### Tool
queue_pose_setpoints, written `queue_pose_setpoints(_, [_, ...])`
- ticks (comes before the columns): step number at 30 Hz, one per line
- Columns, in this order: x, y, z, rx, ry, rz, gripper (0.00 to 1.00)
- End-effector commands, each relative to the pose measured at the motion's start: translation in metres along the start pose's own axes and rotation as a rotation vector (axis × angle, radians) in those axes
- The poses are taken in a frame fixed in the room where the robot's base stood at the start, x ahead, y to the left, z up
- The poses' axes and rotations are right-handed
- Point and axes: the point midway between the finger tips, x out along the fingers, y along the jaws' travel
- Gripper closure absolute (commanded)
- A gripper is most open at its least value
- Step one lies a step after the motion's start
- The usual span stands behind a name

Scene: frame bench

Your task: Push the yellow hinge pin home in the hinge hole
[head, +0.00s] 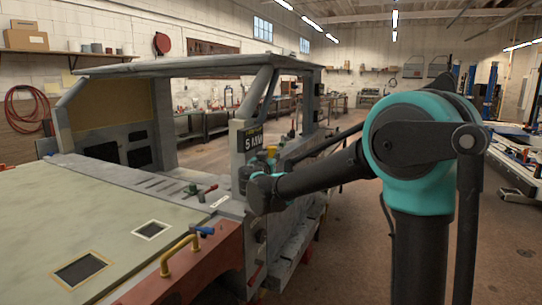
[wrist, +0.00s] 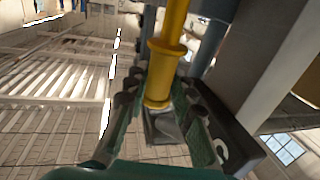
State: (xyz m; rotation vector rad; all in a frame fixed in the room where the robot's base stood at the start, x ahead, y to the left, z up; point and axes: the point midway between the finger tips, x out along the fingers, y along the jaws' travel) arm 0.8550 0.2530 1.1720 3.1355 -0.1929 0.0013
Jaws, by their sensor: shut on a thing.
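The yellow hinge pin (wrist: 171,38) runs from between my fingers out of the top of the wrist view, with a collar partway along it. My gripper (wrist: 158,108) is shut around the pin's near end. In the head view a small yellow piece (head: 271,151), apparently the pin, shows just above my teal wrist beside the grey frame. My fingers are hard to make out there. The hinge hole cannot be made out in either view, and the pin's far end is out of the wrist view, so I cannot tell how deep it sits.
The grey cab frame (head: 262,85) stands close behind my gripper, with a grey post (wrist: 275,60) beside the pin in the wrist view. The floor (head: 350,215) right of the frame is open.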

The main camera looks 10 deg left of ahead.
Motion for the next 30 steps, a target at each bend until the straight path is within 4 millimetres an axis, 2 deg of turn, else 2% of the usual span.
queue_pose_setpoints(15, [0.000, 0.000, 0.042, 0.000, 0.000, 0.000, 1.00])
queue_pose_setpoints(30, [0.000, 0.000, 0.050, 0.000, 0.000, 0.000, 1.00])
